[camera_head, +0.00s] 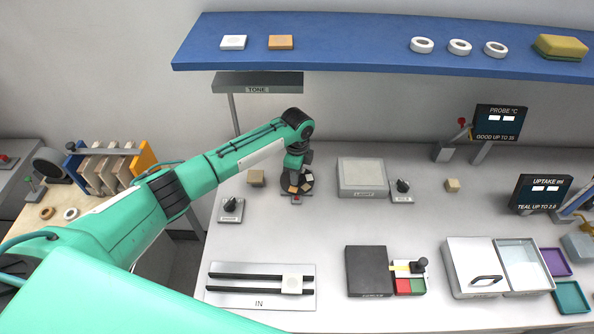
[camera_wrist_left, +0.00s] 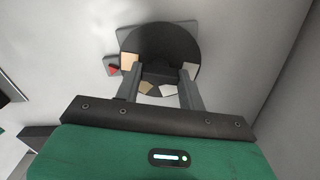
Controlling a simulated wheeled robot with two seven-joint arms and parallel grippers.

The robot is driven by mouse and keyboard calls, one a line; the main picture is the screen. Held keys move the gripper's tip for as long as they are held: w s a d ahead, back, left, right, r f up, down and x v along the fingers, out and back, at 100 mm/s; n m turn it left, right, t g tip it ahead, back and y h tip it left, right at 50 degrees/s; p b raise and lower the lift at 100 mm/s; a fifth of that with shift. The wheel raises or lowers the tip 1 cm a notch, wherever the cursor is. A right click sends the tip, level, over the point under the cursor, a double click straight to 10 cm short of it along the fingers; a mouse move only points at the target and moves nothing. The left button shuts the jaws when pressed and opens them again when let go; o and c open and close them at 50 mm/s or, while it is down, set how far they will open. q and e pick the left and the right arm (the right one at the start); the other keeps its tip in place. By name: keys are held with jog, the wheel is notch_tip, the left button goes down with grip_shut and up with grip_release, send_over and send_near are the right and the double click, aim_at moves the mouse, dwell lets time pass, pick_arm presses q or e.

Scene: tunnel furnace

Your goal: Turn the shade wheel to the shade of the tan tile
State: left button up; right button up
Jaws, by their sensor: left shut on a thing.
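The shade wheel (camera_head: 307,178) is a dark disc with several pale to tan patches, on the bench below the TONE sign. It also shows in the left wrist view (camera_wrist_left: 180,38), with a red pointer (camera_wrist_left: 113,69) at its left edge and a cream-tan patch (camera_wrist_left: 129,61) beside that pointer. My left gripper (camera_head: 297,172) comes down on the wheel, its fingers shut on the dark central knob (camera_wrist_left: 160,72). The fingers and wrist hide part of the wheel. A tan tile (camera_head: 281,42) lies on the blue shelf. My right gripper is not in view.
A white tile (camera_head: 233,42) and several white rings share the blue shelf (camera_head: 350,38). A knob box (camera_head: 230,209) stands left of the wheel and a grey pad (camera_head: 362,177) stands right.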

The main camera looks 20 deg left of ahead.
pick_arm(q)
jog(key=m, duration=0.4)
jog(key=shift+m, duration=0.3)
jog(key=shift+m+b, duration=0.45)
jog(key=shift+m, duration=1.45)
jog(key=o, duration=1)
jog(key=shift+r, duration=0.1)
notch_tip(320, 180, up, 7)
jog(key=shift+r+b, duration=0.2)
jog(key=shift+b, duration=0.95)
